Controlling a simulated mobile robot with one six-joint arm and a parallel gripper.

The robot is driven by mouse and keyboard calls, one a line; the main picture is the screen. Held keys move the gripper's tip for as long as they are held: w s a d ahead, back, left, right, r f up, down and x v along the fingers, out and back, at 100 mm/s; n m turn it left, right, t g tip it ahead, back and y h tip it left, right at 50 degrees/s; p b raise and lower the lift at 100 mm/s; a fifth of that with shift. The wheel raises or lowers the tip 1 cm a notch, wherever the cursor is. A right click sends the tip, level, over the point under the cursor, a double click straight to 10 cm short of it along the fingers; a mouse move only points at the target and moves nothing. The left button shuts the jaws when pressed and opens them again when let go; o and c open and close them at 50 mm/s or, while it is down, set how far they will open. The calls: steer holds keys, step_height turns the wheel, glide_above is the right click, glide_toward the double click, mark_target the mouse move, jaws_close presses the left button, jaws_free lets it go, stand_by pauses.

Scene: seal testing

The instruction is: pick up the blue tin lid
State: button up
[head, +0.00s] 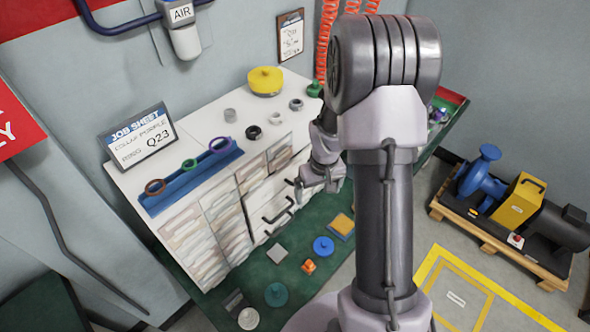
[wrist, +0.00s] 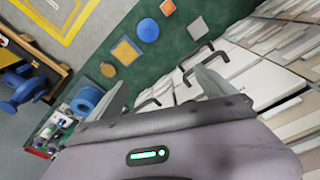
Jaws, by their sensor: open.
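The blue tin lid (head: 323,245), a round blue disc, lies on the green surface (head: 225,290) in front of the white drawer unit. In the wrist view the blue lid (wrist: 148,30) shows near the top, beyond the fingertips. My gripper (head: 325,180) is above the green surface near the drawer handles, up and away from the lid. In the wrist view my gripper (wrist: 163,88) has its two fingers spread, with nothing between them. Nothing hides the lid in either view.
Around the lid lie an orange piece (head: 308,266), a grey square (head: 277,253), a blue-edged tan square (head: 342,224) and a teal round piece (head: 276,294). Black drawer handles (head: 278,210) jut out close to my gripper. A pallet (head: 500,245) with machinery stands at right.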

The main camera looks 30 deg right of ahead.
steer(key=g, duration=0.1)
glide_above(324, 243)
steer(key=d, duration=0.1)
step_height(324, 243, down, 12)
steer(key=shift+n, duration=0.4)
step_height(324, 243, down, 12)
steer(key=b, duration=0.3)
steer(key=shift+w, duration=0.1)
steer(key=f, duration=0.1)
steer(key=f+b, duration=0.1)
steer(key=f, duration=0.1)
steer(key=a+f+b, duration=0.1)
steer(key=f, duration=0.1)
steer(key=shift+f, duration=0.25)
steer(key=shift+r, duration=0.15)
steer(key=shift+c, duration=0.4)
steer(key=c, duration=1.3)
